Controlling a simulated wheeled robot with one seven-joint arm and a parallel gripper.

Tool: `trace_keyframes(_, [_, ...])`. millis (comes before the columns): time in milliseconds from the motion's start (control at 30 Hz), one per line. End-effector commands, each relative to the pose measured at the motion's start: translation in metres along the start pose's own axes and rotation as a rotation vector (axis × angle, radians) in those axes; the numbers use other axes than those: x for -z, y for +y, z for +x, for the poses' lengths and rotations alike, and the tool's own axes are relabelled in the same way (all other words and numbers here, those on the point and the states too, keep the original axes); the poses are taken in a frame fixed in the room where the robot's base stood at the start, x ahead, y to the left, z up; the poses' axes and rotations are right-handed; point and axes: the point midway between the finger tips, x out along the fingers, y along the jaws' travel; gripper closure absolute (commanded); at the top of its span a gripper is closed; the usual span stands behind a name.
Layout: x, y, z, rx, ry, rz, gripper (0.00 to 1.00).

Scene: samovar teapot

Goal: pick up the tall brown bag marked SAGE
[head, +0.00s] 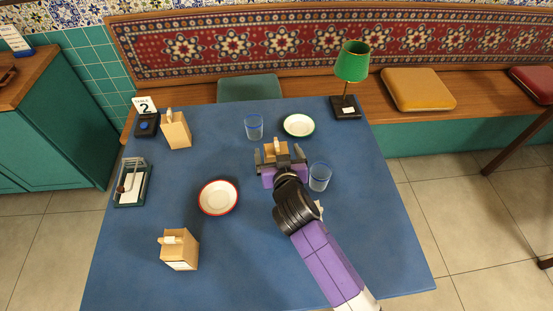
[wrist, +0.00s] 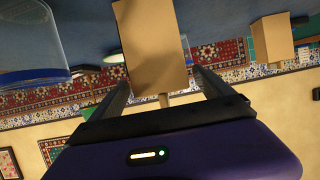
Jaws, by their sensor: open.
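My gripper (head: 279,157) is open over the blue table, its fingers on either side of a brown paper bag (head: 276,148). In the wrist view this bag (wrist: 152,40) stands between and beyond the open fingers (wrist: 160,80), showing a plain brown face. A second brown bag (head: 176,131) stands at the back left and a third (head: 180,248) at the front left. Another brown bag (wrist: 272,40) shows at the right of the wrist view. No SAGE marking can be read on any bag, so I cannot tell which one bears it.
A clear glass (head: 319,177) stands close right of my gripper; another glass (head: 254,127) is behind left. The front middle is clear.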

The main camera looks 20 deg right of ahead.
Motion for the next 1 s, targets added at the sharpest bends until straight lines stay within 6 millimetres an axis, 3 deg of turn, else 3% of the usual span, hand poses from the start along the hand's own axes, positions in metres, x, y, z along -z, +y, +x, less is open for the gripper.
trace_keyframes(300, [0.0, -0.001, 0.037, 0.0, 0.001, 0.0, 0.09])
trace_keyframes(600, [-0.001, -0.001, 0.041, 0.0, 0.001, 0.0, 0.09])
trace_keyframes(900, [-0.001, -0.002, 0.04, 0.001, 0.001, 0.0, 0.68])
trace_keyframes(1000, [0.0, -0.002, 0.04, 0.001, 0.002, 0.0, 0.82])
